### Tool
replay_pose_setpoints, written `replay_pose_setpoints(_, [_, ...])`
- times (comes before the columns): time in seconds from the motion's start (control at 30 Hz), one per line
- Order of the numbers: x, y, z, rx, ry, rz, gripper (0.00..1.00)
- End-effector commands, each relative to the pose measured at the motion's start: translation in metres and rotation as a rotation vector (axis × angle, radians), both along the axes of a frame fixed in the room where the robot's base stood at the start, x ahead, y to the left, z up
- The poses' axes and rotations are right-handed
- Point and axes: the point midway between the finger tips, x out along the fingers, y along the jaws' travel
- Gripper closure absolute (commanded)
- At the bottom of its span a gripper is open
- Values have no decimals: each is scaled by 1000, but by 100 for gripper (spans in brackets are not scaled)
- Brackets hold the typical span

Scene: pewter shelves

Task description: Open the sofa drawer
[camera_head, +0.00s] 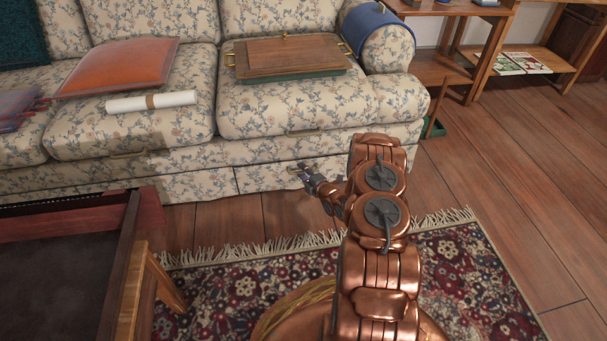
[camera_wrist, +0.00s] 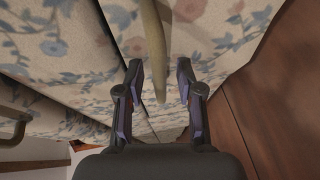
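The floral sofa (camera_head: 180,140) stands across the back, with drawer fronts along its base. Brass handles show on its front, one at left (camera_head: 128,155) and one at right (camera_head: 303,132). My gripper (camera_head: 304,172) is low at the sofa's right drawer front. In the wrist view, my gripper (camera_wrist: 158,82) is open, its two dark fingers on either side of a brass handle bar (camera_wrist: 155,45). A gap shows between bar and fingers, so contact cannot be told. Another brass handle (camera_wrist: 16,118) shows at left. The drawer front looks flush in the head view.
A fringed rug (camera_head: 235,290) lies on the wooden floor (camera_head: 520,180). A dark table with a red-brown edge (camera_head: 80,220) stands at lower left. A wooden case (camera_head: 290,58) and rolled paper (camera_head: 150,102) lie on the seats. Floor at right is free.

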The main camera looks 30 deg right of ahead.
Motion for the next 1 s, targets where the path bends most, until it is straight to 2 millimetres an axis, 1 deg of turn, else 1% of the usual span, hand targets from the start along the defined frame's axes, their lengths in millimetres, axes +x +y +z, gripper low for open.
replay_pose_setpoints(0.17, [0,-1,0,0,1,-1,63])
replay_pose_setpoints(0.2, [0,-1,0,0,1,-1,65])
replay_pose_setpoints(0.53, [-1,-1,0,0,1,-1,100])
replay_pose_setpoints(1.0, [-1,-1,0,0,1,-1,100])
